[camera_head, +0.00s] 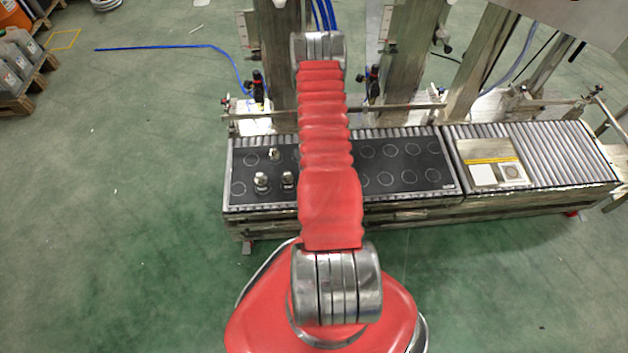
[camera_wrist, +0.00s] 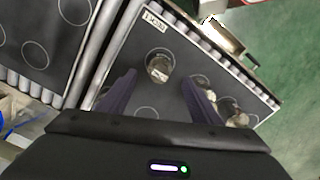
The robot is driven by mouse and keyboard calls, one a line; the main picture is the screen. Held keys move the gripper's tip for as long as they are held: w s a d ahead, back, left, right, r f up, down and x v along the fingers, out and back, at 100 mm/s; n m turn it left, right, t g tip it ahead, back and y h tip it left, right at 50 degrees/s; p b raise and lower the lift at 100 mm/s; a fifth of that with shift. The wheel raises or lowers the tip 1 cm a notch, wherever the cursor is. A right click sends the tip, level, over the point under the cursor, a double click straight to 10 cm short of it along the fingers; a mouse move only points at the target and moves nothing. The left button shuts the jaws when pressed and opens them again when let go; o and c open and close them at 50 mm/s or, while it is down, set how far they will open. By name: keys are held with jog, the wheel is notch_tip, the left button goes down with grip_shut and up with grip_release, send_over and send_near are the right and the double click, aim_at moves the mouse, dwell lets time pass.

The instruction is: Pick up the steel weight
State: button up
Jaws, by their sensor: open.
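Several small steel weights stand on a black mat with drawn circles (camera_head: 400,165). In the head view one steel weight (camera_head: 274,154) stands towards the back, with a second weight (camera_head: 261,180) and a third weight (camera_head: 288,178) in front of it. In the wrist view one weight (camera_wrist: 159,68) shows between and just beyond my fingertips. Two others (camera_wrist: 202,84) (camera_wrist: 238,119) show by and past the right finger. My gripper (camera_wrist: 160,78) is open, with nothing between its fingers. In the head view my red arm hides the gripper and part of the mat.
The mat lies on a roller conveyor (camera_head: 570,155) whose right part holds a flat board (camera_head: 490,150) with light squares. Metal posts (camera_head: 400,60) and a rail rise behind the conveyor. A blue hose (camera_head: 160,48) crosses the floor. The green floor in front is clear.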

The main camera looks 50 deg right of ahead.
jog(key=shift+f, duration=0.1)
jog(key=shift+s+f, duration=0.2)
jog(key=shift+f, duration=2.4)
jog(key=shift+c, duration=0.6)
jog(key=shift+r, duration=0.1)
grip_shut()
